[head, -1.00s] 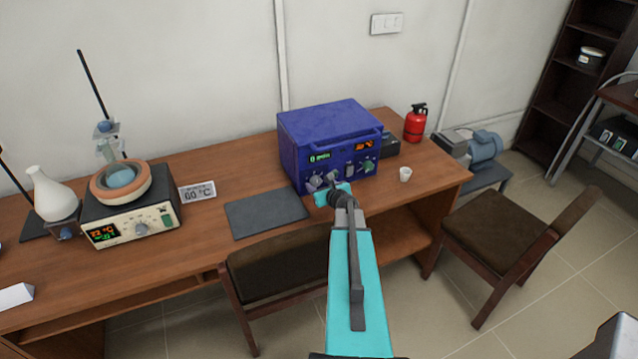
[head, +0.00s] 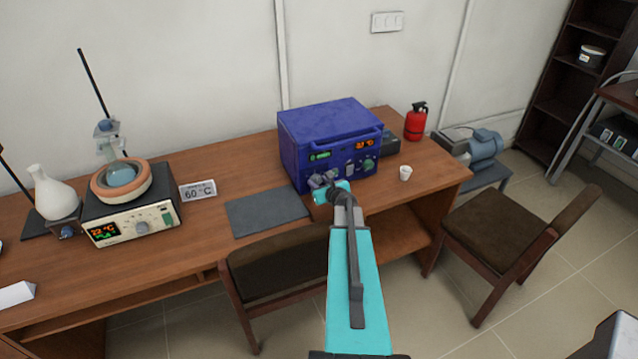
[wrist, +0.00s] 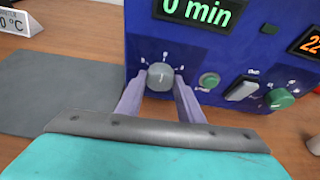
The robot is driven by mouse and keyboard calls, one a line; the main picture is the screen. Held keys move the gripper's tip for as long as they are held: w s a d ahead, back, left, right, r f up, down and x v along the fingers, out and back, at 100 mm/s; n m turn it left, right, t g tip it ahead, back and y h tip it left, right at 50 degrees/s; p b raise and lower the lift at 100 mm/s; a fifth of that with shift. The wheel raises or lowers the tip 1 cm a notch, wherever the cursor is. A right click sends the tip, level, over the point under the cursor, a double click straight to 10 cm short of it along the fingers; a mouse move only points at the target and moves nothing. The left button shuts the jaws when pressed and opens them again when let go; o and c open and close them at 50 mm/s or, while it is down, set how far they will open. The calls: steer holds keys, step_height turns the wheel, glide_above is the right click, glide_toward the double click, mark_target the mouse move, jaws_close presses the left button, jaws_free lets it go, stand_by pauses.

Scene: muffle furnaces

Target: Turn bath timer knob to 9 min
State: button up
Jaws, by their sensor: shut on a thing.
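The blue bath unit (head: 330,130) stands on the wooden desk. Its timer display reads 0 min in the wrist view (wrist: 197,10). Below the display is the grey timer knob (wrist: 160,76), with its white mark pointing roughly upward. My gripper (wrist: 160,88) has its two fingers on either side of this knob and is shut on it. In the head view my gripper (head: 322,182) is at the lower left of the unit's front, and it hides most of the knob.
To the knob's right are a small green button (wrist: 209,81), a rocker switch (wrist: 242,88) and a green knob (wrist: 279,98). A grey mat (head: 266,212) lies left of the unit. A white cup (head: 405,173) stands to its right. A chair (head: 275,270) is tucked under the desk.

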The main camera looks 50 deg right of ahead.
steer(key=shift+d+m, duration=0.1)
steer(key=shift+m, duration=0.2)
steer(key=shift+d+m+y+p, duration=0.1)
steer(key=shift+m+y+p, duration=0.4)
steer(key=shift+m+y, duration=0.1)
steer(key=shift+d+f+m+t+y, duration=0.15)
steer(key=shift+m+t+y, duration=0.3)
steer(key=shift+m, duration=0.35)
steer(key=m+y+b, duration=0.1)
steer(key=m+t+b, duration=0.1)
steer(key=m, duration=0.1)
steer(key=shift+s+d+f+y, duration=0.1)
steer(key=shift+s+f+y, duration=0.05)
steer(key=shift+y, duration=0.2)
steer(key=shift+m+t+y+b, duration=0.3)
steer(key=shift+m+t+b, duration=0.15)
steer(key=shift+m+b, duration=0.4)
steer(key=o, duration=1.1)
